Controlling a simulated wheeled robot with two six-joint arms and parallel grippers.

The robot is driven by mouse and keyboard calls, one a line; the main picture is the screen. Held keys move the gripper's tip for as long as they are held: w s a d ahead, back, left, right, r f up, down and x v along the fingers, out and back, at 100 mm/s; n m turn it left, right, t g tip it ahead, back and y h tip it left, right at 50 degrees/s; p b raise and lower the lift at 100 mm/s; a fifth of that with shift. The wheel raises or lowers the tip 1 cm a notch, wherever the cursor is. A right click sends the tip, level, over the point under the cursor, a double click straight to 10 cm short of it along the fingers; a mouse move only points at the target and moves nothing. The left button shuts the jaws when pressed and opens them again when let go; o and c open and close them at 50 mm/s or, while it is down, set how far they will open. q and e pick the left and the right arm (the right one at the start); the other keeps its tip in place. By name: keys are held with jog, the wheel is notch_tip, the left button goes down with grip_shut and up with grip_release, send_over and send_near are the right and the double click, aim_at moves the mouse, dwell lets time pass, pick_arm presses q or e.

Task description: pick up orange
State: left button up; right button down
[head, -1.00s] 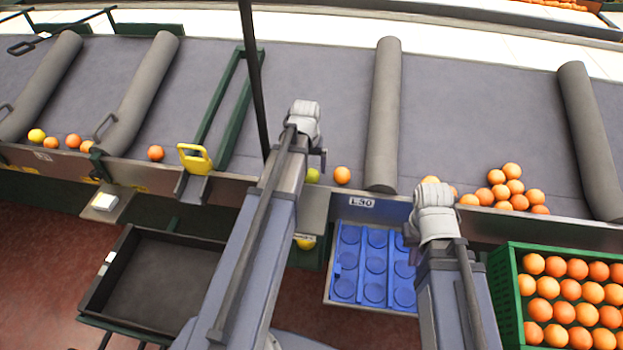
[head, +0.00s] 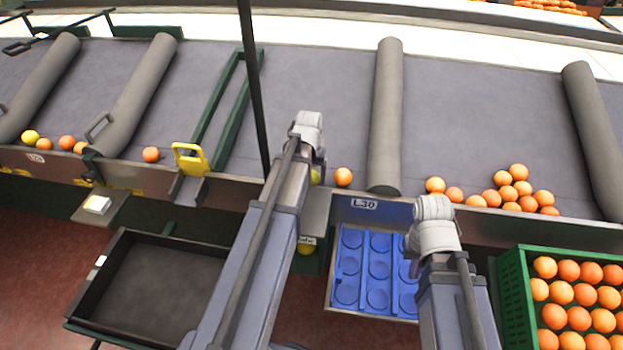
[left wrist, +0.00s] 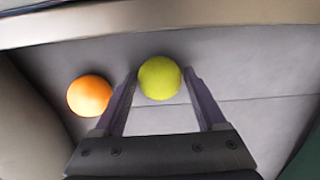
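A yellow-green fruit (left wrist: 160,78) lies between the spread fingertips of my left gripper (left wrist: 160,84) in the left wrist view; the fingers show gaps beside it. An orange (left wrist: 90,96) lies just left of the left finger there. In the head view this orange (head: 343,177) sits at the belt's near edge, and the yellow-green fruit (head: 315,177) is mostly hidden behind my left wrist. My left gripper (head: 320,172) is largely hidden there too. My right gripper (head: 410,242) is mostly hidden by its wrist near the blue tray, so its opening is unclear.
A blue tray (head: 379,252) with round hollows looks empty below the belt's front edge. A green crate (head: 515,300) of oranges stands right. A dark bin (head: 150,240) is empty at left. More oranges (head: 507,195) pile beyond the grey roller (head: 385,120).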

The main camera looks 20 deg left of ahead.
aim_at(312, 173)
pick_arm(q)
jog(key=c, duration=1)
